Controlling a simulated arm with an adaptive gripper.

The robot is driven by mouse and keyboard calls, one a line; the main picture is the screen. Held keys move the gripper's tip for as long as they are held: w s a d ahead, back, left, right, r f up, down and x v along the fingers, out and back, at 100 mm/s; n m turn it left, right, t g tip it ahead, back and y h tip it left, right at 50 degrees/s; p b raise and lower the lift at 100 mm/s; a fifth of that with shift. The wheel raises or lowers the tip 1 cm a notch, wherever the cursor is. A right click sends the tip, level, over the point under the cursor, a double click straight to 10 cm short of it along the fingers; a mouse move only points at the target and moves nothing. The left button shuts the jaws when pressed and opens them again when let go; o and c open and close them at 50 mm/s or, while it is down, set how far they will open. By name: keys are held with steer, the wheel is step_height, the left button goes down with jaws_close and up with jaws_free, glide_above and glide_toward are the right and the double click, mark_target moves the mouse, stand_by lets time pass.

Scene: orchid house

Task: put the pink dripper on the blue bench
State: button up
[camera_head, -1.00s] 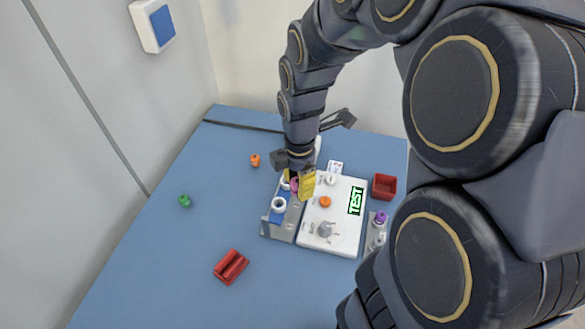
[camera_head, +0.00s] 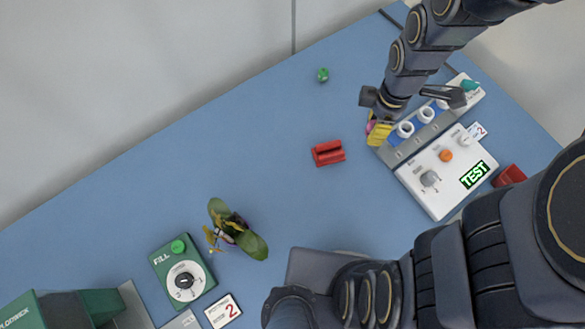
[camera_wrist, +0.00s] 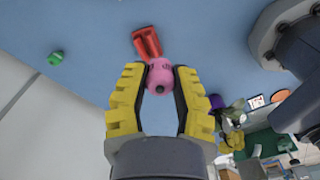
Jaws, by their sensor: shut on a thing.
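My gripper (camera_head: 379,133), with yellow finger pads, is shut on the pink dripper (camera_head: 370,126). In the head view, the dripper shows only as a small pink patch beside the pads, near the left end of the grey rack. In the wrist view, the pink dripper (camera_wrist: 160,73) sits between the two fingertips (camera_wrist: 160,85), its dark tip toward the palm. The blue bench (camera_head: 150,165) spreads under the gripper, with bare surface to its left. From these views I cannot tell the dripper's exact height above the bench.
A red holder (camera_head: 328,153) lies left of the gripper, and a green dripper (camera_head: 323,75) farther back. The grey rack (camera_head: 412,142) and white TEST box (camera_head: 447,182) are close on the right. A plant (camera_head: 240,232) and green FILL box (camera_head: 182,272) stand front left.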

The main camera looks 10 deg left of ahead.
steer(key=a+f, duration=0.3)
steer(key=a, duration=0.1)
glide_above(334, 115)
step_height(334, 115, down, 9)
steer(key=shift+s+r, duration=0.1)
steer(key=shift+s, duration=0.05)
steer(key=shift+f, duration=0.25)
steer(key=shift+w+f, duration=0.2)
steer(key=shift+f, duration=1.4)
steer(key=shift+f, duration=0.1)
steer(key=o, duration=0.7)
